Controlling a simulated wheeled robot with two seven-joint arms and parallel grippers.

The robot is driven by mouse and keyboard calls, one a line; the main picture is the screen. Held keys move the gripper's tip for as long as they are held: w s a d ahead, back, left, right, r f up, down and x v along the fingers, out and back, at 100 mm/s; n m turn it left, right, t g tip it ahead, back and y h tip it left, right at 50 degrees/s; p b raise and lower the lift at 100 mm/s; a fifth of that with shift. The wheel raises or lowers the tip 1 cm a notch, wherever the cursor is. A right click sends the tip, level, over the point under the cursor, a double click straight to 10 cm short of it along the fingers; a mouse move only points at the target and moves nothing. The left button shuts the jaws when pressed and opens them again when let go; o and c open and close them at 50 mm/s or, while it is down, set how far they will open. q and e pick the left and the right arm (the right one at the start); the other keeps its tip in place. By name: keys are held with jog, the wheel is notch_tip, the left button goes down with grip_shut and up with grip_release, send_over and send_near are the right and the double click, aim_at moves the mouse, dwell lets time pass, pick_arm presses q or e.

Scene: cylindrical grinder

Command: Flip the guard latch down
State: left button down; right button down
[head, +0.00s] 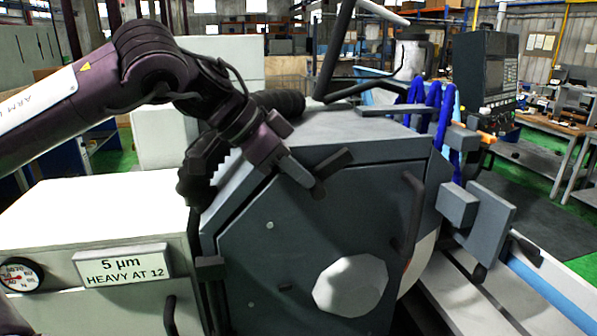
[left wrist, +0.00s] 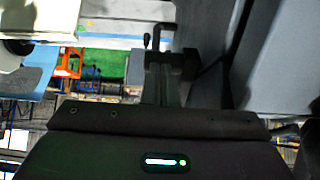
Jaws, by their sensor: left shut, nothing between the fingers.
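The grinder's grey wheel guard (head: 305,240) fills the middle of the head view, with a pale octagonal disc on its front. A small dark bar at the guard's upper front edge (head: 335,158) looks like the guard latch; its exact position is hard to tell. My left gripper (head: 314,187) comes in from the upper left, shut and empty, pointing down and right. Its fingertips are just below and left of that bar, in front of the guard face; I cannot tell whether they touch. In the left wrist view, my fingers (left wrist: 160,84) reach toward dark parts near their tips.
A curved dark handle (head: 411,212) stands on the guard's right side. Blue hoses (head: 434,100) and a grey block (head: 457,205) are to the right. A white housing with a gauge (head: 20,275) and a sign (head: 122,267) is at left.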

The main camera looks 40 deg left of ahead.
pick_arm(q)
jog(key=f+t+b, duration=0.1)
jog(key=b, duration=0.2)
jog(key=shift+f+h, duration=0.1)
jog(key=shift+h, duration=0.3)
